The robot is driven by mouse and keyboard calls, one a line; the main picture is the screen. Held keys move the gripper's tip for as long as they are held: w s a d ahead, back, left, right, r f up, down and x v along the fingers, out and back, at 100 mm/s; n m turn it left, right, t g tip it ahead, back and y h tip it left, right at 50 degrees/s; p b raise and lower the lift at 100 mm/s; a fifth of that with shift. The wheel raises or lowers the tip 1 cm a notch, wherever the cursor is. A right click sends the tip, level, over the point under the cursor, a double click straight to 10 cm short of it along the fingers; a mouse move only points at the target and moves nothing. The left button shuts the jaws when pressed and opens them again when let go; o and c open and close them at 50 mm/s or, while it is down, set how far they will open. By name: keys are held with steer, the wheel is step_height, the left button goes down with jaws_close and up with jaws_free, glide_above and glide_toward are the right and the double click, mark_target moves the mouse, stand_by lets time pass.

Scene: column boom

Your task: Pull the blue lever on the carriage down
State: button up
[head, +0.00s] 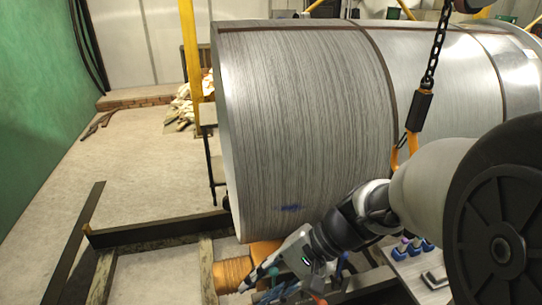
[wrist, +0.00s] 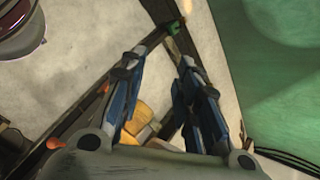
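My gripper (head: 262,288) is low in the head view, below the big steel coil, partly cut off by the bottom edge. In the wrist view my gripper (wrist: 161,62) has its two blue and dark fingers well apart, with nothing held between them. I cannot make out the blue lever or the carriage for certain. A thin blue-green part (head: 341,266) shows just right of the gripper in the head view, mostly hidden by my arm. In the wrist view, a small green-ended part (wrist: 172,28) lies beyond the fingertips on a dark beam.
The large steel coil (head: 300,120) fills the middle. A chain with a hook (head: 425,75) hangs in front of it. An orange-brown roll (head: 233,273) lies beside the gripper. A grey tray (head: 425,278) holds small blue items. Open floor (head: 130,165) lies left.

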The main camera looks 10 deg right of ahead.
steer(key=w+d+m+t+y+p, duration=0.1)
steer(key=w+m+t+y+p, duration=0.1)
steer(key=w+m+y, duration=0.3)
steer(key=m+t+h+p, duration=1)
steer(key=m+h, duration=0.6)
steer(key=m, duration=0.9)
glide_above(342, 263)
steer(key=s+a+b, duration=0.2)
steer(key=s, duration=1.3)
step_height(342, 263, down, 30)
steer(key=shift+t, duration=0.3)
steer(key=x, duration=0.5)
steer(key=b+x, duration=0.1)
steer(key=x, duration=0.5)
steer(key=b+x, duration=0.1)
steer(key=x, duration=0.5)
steer(key=shift+w+a+r, duration=0.1)
steer(key=shift+a+r, duration=0.1)
steer(key=shift+r, duration=0.1)
jaws_close()
